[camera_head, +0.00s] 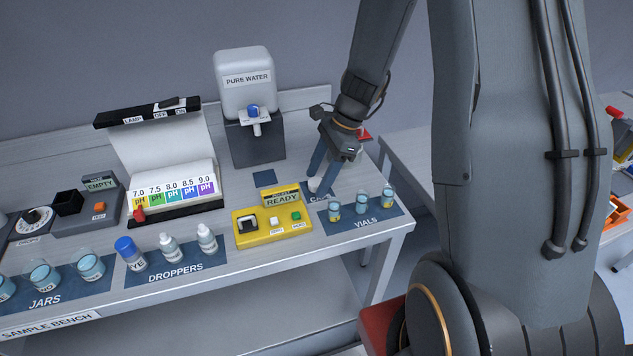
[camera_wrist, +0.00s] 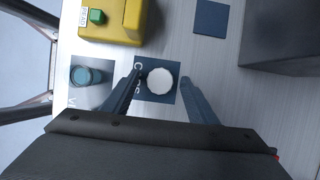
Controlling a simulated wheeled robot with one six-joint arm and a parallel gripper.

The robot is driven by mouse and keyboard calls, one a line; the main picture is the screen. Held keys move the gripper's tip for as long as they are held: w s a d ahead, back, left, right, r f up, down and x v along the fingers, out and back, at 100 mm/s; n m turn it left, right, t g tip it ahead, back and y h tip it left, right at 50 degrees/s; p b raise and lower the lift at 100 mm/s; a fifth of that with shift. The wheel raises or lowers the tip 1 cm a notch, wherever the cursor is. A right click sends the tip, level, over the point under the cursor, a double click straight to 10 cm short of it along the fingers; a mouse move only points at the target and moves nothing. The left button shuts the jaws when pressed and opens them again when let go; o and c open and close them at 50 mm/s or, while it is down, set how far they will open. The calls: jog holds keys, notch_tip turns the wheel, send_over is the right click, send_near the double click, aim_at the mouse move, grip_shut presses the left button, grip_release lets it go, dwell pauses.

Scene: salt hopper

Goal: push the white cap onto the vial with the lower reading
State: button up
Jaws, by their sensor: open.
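The round white cap (camera_wrist: 160,84) lies on the dark caps mat (camera_wrist: 143,94) in the wrist view. My gripper (camera_wrist: 160,77) is open, with one finger on each side of the cap. I cannot tell whether either finger touches it. In the head view my gripper (camera_head: 320,181) points down over the caps mat, beside the vials, and largely hides the cap. Three vials with bluish liquid stand on the vials mat: left (camera_head: 334,208), middle (camera_head: 361,203) and right (camera_head: 388,195). One vial (camera_wrist: 84,76) shows in the wrist view. No reading for any vial is legible.
A yellow meter (camera_head: 245,236) with a READY display stands left of the vials. The pure water dispenser (camera_head: 246,85) is behind. Droppers (camera_head: 170,248), jars (camera_head: 91,267) and a pH chart (camera_head: 173,190) are further left. The bench's front edge (camera_head: 300,254) is close to the vials.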

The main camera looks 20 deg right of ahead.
jog(key=shift+c, duration=0.3)
jog(key=c, duration=1)
jog(key=shift+c, duration=0.2)
jog(key=shift+r, duration=0.15)
